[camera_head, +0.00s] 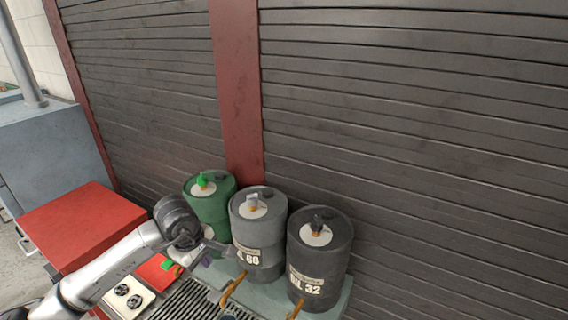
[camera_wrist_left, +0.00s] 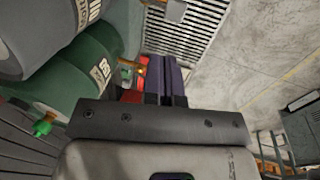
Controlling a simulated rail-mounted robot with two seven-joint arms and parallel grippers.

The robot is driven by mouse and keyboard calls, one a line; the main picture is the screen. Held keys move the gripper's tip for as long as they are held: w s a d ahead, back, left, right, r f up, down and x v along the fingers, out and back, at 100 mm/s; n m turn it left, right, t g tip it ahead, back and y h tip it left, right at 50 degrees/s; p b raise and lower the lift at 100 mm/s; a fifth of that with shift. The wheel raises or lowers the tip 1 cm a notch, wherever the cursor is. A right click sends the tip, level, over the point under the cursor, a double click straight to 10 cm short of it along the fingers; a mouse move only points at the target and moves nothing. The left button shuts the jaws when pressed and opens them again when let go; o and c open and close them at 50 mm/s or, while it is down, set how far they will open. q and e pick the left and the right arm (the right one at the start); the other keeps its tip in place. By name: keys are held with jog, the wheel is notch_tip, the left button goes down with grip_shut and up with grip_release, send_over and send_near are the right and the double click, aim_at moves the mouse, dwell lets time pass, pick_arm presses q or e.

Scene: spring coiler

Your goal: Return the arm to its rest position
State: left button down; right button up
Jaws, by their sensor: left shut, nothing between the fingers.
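My left arm (camera_head: 118,262) comes in from the lower left of the head view, its dark wrist (camera_head: 176,218) beside the green drum. My left gripper (camera_head: 207,259) is low in front of the drums, partly hidden by the wrist. In the left wrist view the gripper (camera_wrist_left: 166,74) has its dark purplish fingers together, with nothing visible between them. My right gripper is not in view.
A green drum (camera_head: 212,205), a grey drum marked 68 (camera_head: 258,228) and a dark drum marked OIL 32 (camera_head: 322,262) stand by the shuttered wall. A slatted grate (camera_head: 183,301) and a red-topped cabinet (camera_head: 75,226) are nearby. Open floor shows in the wrist view.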

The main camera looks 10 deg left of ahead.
pick_arm(q)
jog(key=w+d+r+n+t+h, duration=0.5)
jog(key=d+r+n+t+h, duration=0.3)
jog(key=d+r+h, duration=0.45)
jog(key=s+a+r+n+t+y, duration=0.3)
jog(key=r+n+t, duration=0.5)
jog(key=r+n, duration=0.35)
jog(key=s+a+r+n+t+y, duration=0.2)
jog(key=s+r+n+t+y, duration=0.1)
jog(key=r+n+t, duration=0.75)
jog(key=s+a+f+n+g+y, duration=0.1)
jog(key=s+f+n+g+y, duration=0.2)
jog(key=f+n+g+y, duration=0.6)
jog(key=s+a+f+n+g+y, duration=0.2)
jog(key=f+n+g, duration=0.3)
jog(key=f+n, duration=0.95)
jog(key=s+d+f+n+g+h, duration=0.3)
jog(key=s+f+g, duration=0.8)
jog(key=s+f, duration=2.15)
notch_tip(320, 180, up, 15)
jog(key=w+m+p, duration=0.1)
jog(key=w+p, duration=0.1)
jog(key=p, duration=1.4)
jog(key=shift+d+h, duration=0.3)
jog(key=shift+h, duration=0.15)
